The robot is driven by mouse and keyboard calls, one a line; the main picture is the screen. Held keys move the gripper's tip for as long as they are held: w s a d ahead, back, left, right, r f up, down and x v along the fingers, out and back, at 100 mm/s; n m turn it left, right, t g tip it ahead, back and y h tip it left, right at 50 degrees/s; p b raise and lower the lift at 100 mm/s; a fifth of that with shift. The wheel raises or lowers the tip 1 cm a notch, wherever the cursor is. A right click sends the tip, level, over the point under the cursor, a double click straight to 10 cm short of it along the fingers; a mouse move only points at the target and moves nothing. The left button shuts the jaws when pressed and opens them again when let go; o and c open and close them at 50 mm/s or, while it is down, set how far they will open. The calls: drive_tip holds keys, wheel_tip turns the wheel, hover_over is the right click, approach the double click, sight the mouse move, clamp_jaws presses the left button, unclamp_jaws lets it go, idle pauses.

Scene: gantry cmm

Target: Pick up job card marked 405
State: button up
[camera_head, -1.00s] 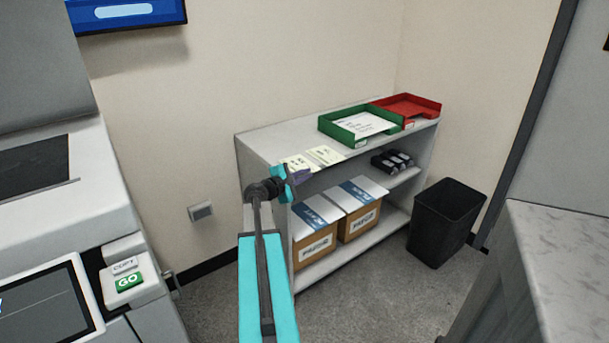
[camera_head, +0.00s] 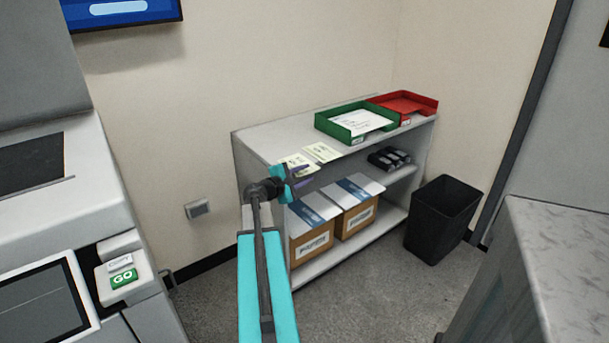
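Two pale yellow cards lie flat near the left end of the shelf unit's top: a nearer card (camera_head: 297,161) and a farther card (camera_head: 321,152). Their print is too small to read, so I cannot tell which is marked 405. My gripper (camera_head: 311,176) is just in front of and below the nearer card in the picture, by the top's front edge. Its two dark fingers look spread apart with nothing between them. The gripper overlaps the near edge of the nearer card; I cannot tell whether it touches it.
On the shelf top stand a green tray (camera_head: 384,130) with white paper and a red tray (camera_head: 426,103). Boxes (camera_head: 312,246) and dark items fill lower shelves. A black bin (camera_head: 442,222) stands right of the unit. A copier (camera_head: 60,215) is left, a grey counter (camera_head: 560,250) right.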

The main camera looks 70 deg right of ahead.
drive_tip(key=v, duration=1.3)
drive_tip(key=shift+a, duration=0.4)
drive_tip(key=shift+o, duration=0.5)
drive_tip(key=shift+w, duration=0.15)
